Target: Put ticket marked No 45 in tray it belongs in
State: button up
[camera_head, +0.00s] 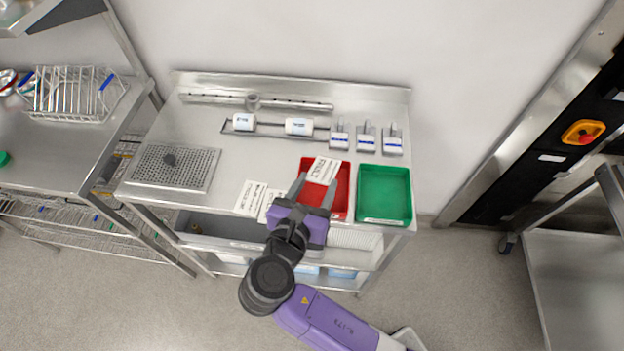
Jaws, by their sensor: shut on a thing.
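My gripper (317,180) reaches over the steel table from the front, shut on a white ticket (324,170) with dark print. The green tray (385,194) stands just right of the red one and looks empty. Two more white tickets, a left one (249,196) and a right one (270,203), lie left of the red tray, the right one partly hidden by my gripper.
Behind the trays stand several small labelled holders (366,139) and a rack with white rolls (299,126). A perforated drain plate (174,167) is at the table's left. The table (225,178) is bare between the plate and the tickets.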

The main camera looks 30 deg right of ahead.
jog(key=shift+f+b, duration=2.45)
jog(key=shift+b, duration=0.6)
jog(key=shift+r, duration=0.1)
jog(key=o, duration=1.4)
jog(key=v, duration=0.7)
jog(key=shift+s+a+r, duration=0.1)
jog(key=shift+s+a, duration=0.15)
